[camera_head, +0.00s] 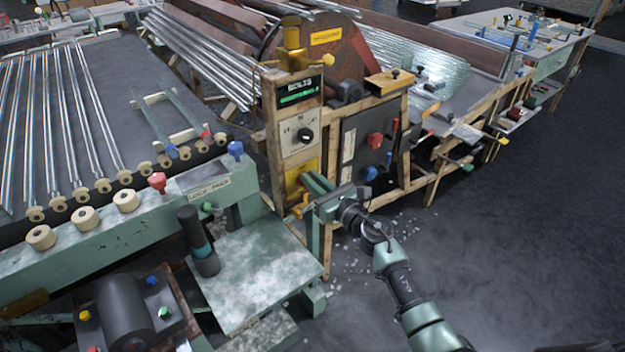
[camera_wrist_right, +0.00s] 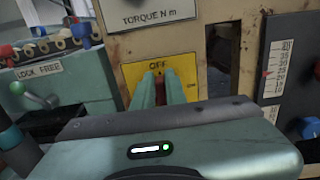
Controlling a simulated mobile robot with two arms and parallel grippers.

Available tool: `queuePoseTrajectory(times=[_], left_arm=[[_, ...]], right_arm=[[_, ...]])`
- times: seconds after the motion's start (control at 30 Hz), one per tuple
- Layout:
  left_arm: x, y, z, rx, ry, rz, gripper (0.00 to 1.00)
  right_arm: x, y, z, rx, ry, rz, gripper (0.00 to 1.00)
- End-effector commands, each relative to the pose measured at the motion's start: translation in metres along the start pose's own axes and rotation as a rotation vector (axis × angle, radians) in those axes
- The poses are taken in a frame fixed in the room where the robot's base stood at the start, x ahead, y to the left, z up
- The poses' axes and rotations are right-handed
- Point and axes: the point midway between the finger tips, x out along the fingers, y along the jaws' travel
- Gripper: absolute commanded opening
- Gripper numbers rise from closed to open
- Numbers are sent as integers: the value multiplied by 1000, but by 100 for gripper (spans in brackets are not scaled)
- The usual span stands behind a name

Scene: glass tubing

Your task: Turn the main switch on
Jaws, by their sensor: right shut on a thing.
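The main switch sits on a yellow plate (camera_wrist_right: 132,72) marked OFF, low on the front of a beige control post. In the wrist view a reddish switch lever (camera_wrist_right: 161,87) shows between the two green fingers. My right gripper (camera_wrist_right: 160,92) is shut on this lever, its fingers pointing up at the plate below the OFF word. In the head view the right gripper (camera_head: 309,196) reaches the yellow plate (camera_head: 294,182) from the right, and its fingers hide the lever. My left gripper is not in view.
Above the plate are a white dial panel (camera_head: 300,132) and a lit green display (camera_head: 298,93). A black panel (camera_head: 370,145) with red and blue knobs stands close on the right. A green bench (camera_head: 255,265) lies left of the gripper. Open floor (camera_head: 520,230) is at right.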

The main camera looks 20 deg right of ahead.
Motion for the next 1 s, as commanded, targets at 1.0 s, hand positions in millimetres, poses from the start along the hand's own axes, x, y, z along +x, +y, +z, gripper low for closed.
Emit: queuePoseTrajectory(times=[1.0], left_arm=[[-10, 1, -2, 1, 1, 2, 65]], right_arm=[[0, -20, -8, 760, 2, -2, 0]])
